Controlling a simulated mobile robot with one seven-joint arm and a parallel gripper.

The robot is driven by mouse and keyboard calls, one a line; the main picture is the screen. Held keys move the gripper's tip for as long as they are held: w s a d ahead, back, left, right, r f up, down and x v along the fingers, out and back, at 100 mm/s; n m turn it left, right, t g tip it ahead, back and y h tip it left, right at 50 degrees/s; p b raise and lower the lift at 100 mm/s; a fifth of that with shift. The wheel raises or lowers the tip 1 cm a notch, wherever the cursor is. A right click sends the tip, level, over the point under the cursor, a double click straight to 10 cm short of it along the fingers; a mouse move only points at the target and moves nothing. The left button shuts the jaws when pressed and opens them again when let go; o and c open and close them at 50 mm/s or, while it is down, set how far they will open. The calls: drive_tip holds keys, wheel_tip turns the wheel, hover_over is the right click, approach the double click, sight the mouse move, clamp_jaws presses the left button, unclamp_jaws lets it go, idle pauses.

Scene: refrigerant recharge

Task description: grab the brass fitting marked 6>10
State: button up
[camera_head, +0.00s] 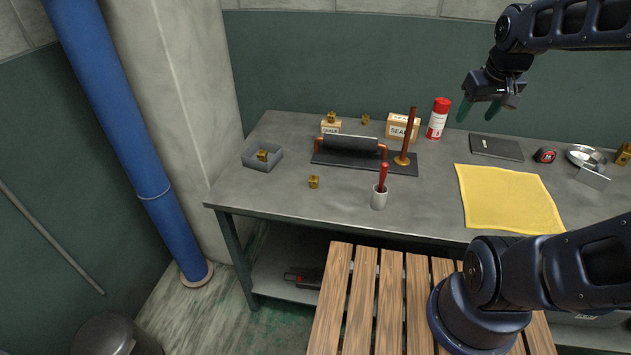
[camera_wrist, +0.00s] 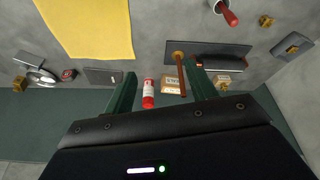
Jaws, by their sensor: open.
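Several small brass fittings are in view, and I cannot read a 6>10 mark on any. One fitting (camera_head: 314,182) lies on the bench front left and shows in the wrist view (camera_wrist: 266,21). Another fitting (camera_head: 263,155) sits in a grey tray (camera_head: 250,163). One fitting (camera_head: 331,117) is on a small box, and one (camera_head: 365,118) is at the back. A brass piece (camera_head: 624,155) is at the far right. My gripper (camera_head: 478,110) is open and empty, raised above the back of the bench, away from the fittings.
A roller stand (camera_head: 350,145), an upright wooden rod (camera_head: 408,135), a cup with a red-handled tool (camera_head: 379,198), a red-and-white can (camera_head: 438,118) and a seal box (camera_head: 401,128) stand on the bench. A yellow cloth (camera_head: 508,198) lies right.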

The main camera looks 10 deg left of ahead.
drive_tip(key=w+a+f+n+g, duration=0.1)
drive_tip(key=w+a+f+n, duration=0.2)
drive_tip(key=w+a+n, duration=0.5)
drive_tip(key=n+g, duration=0.3)
drive_tip(key=n, duration=0.4)
approach(313, 178)
drive_tip(key=shift+w+f, duration=0.2)
drive_tip(key=shift+w, duration=0.4)
wheel_tip(313, 178, down, 5)
drive_tip(key=shift+f, duration=0.1)
drive_tip(key=shift+s+a+f, duration=0.15)
drive_tip(key=shift+s+f, duration=0.05)
drive_tip(key=shift+f, duration=1.1)
drive_tip(key=shift+s+a+f, duration=0.1)
drive_tip(key=shift+s+f, duration=0.1)
drive_tip(key=shift+f, duration=1.1)
drive_tip(key=shift+c, duration=0.3)
